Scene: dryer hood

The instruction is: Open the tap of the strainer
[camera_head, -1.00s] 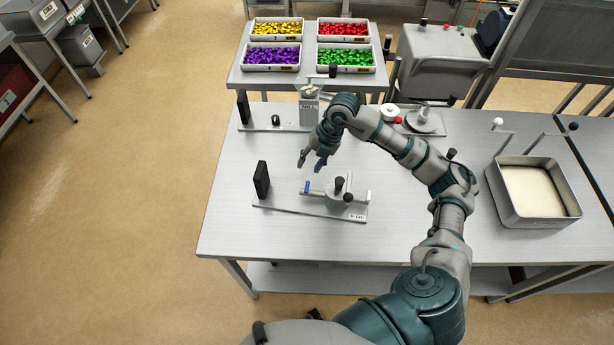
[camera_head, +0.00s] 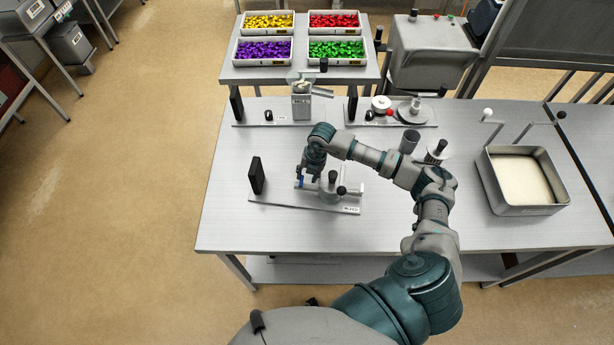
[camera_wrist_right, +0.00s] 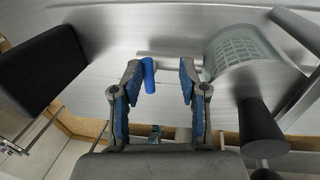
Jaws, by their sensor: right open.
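The strainer (camera_head: 329,188) is a small grey fixture on a flat plate on the table, with black knobs. Its perforated basket (camera_wrist_right: 250,52) shows at the right of the wrist view. The tap has a small blue handle (camera_head: 301,182) at the strainer's left end. My right gripper (camera_head: 308,177) points down over that end and partly covers it. In the wrist view my right gripper (camera_wrist_right: 160,78) is open, with the blue handle (camera_wrist_right: 149,75) between its fingers, nearer the left finger. I cannot tell whether they touch. My left gripper is not in view.
A black upright block (camera_head: 256,175) stands at the left end of the strainer's plate. Other fixtures (camera_head: 302,103) stand at the table's back. A square metal pan (camera_head: 528,210) is at the right. Trays of coloured pieces (camera_head: 335,50) sit behind. The table's front left is clear.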

